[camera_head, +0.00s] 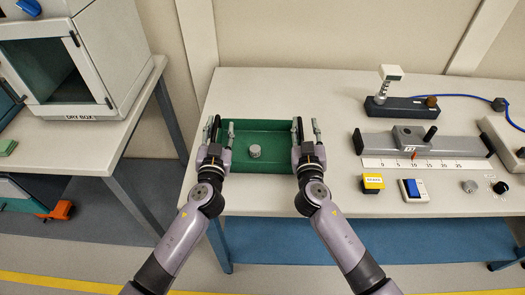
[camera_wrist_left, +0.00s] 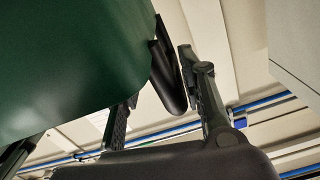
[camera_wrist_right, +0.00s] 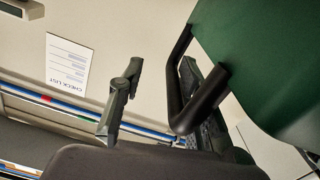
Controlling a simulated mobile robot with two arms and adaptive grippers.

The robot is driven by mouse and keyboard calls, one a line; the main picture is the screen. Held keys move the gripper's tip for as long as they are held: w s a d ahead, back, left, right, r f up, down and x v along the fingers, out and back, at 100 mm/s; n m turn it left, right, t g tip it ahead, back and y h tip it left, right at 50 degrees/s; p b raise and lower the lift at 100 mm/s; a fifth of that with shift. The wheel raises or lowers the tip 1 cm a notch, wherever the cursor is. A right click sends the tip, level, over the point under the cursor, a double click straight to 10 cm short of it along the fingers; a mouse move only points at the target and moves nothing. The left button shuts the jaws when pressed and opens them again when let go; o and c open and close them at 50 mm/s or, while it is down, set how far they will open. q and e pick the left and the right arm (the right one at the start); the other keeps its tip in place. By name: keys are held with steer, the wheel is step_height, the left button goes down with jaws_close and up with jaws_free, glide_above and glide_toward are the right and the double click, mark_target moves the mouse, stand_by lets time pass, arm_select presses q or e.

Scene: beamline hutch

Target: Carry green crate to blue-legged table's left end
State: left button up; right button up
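The green crate (camera_head: 270,166) appears to sit level on the left end of the pale-topped table (camera_head: 340,190) with blue legs (camera_head: 220,246). A small grey cylinder (camera_head: 254,151) stands inside it. My left gripper (camera_head: 220,130) is at the crate's left side, its fingers apart on either side of a dark handle, seen in the left wrist view (camera_wrist_left: 166,78). My right gripper (camera_head: 306,130) is at the right side, its fingers also apart around the other handle, seen in the right wrist view (camera_wrist_right: 182,85). Whether any finger touches a handle is unclear.
Right of the crate are a grey rail fixture (camera_head: 380,145), a ruler strip (camera_head: 430,164), a yellow-labelled block (camera_head: 373,183) and a blue-switch box (camera_head: 413,190). A second table at left bears a dry box (camera_head: 95,60); a floor gap separates the tables.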

arm_select(q)
steer(key=o, duration=0.4)
steer(key=shift+a, duration=0.1)
arm_select(e)
steer(key=shift+f, duration=0.2)
arm_select(q)
steer(key=s, duration=1.2)
steer(key=shift+a, duration=0.25)
arm_select(e)
steer(key=shift+s, duration=0.1)
arm_select(q)
steer(key=shift+d, duration=0.1)
arm_select(e)
steer(key=o, duration=0.8)
steer(key=shift+r, duration=0.1)
